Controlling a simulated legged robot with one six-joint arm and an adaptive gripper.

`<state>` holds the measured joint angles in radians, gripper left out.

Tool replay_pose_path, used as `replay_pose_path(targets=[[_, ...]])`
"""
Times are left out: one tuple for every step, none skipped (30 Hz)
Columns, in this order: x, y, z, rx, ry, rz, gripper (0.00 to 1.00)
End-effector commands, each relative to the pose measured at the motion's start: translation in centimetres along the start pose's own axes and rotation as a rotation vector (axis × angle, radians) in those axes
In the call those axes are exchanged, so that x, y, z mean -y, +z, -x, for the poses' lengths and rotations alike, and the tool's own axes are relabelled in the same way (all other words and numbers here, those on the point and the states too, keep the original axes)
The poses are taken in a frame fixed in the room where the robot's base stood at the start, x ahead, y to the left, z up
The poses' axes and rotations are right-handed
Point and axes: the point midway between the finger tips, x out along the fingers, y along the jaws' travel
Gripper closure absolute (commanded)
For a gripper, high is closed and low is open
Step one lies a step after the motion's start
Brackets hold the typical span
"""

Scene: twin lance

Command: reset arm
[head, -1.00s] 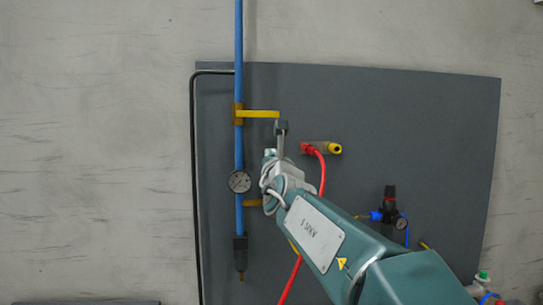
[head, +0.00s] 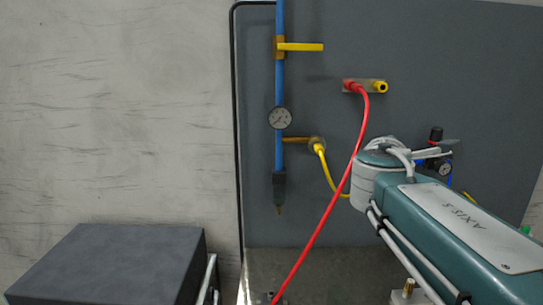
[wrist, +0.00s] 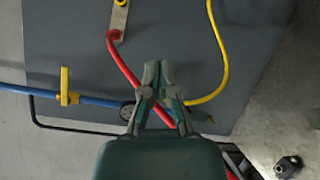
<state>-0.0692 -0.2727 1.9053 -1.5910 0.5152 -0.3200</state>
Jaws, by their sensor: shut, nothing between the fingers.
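My arm stretches in from the lower right of the head view. Its pale wrist joint (head: 365,185) lies right of the red hose (head: 330,205), and I cannot make out the fingertips there. In the wrist view my gripper (wrist: 159,66) has its two fingers together with nothing held. It points at the grey panel (wrist: 75,50), overlapping the red hose in the picture. The upper yellow lever (head: 300,47) stands out horizontally from the blue pipe (head: 281,80). The lever also shows at the left of the wrist view (wrist: 65,86), apart from the fingers.
A gauge (head: 281,118) sits on the pipe. A yellow hose (head: 327,172) hangs from a lower fitting. A red-and-yellow coupling plate (head: 366,86) is on the panel. A black regulator (head: 436,134) is behind my arm. A dark box (head: 115,262) stands lower left; bare wall is above it.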

Motion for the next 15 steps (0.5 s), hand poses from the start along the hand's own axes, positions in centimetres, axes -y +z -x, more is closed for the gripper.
replay_pose_path(targets=[[1.8,0.6,1.0,0.010,-0.056,-0.094,1.00],[2.9,0.9,1.5,0.017,-0.092,-0.151,1.00],[4.4,1.1,2.3,0.025,-0.141,-0.228,1.00],[5.5,1.3,2.9,0.033,-0.179,-0.283,1.00],[6.6,1.4,3.5,0.040,-0.215,-0.340,1.00],[8.2,1.5,4.3,0.052,-0.267,-0.415,1.00],[9.3,1.5,5.0,0.059,-0.305,-0.469,1.00],[10.5,1.5,5.7,0.068,-0.345,-0.525,1.00],[12.0,1.4,6.7,0.080,-0.398,-0.597,1.00],[13.2,1.3,7.5,0.090,-0.437,-0.651,1.00],[14.3,1.2,8.3,0.100,-0.479,-0.705,1.00],[15.8,0.9,9.4,0.114,-0.534,-0.775,1.00],[16.9,0.7,10.3,0.124,-0.575,-0.828,1.00],[17.9,0.4,11.1,0.135,-0.618,-0.880,1.00],[19.3,0.0,12.3,0.150,-0.674,-0.949,1.00]])
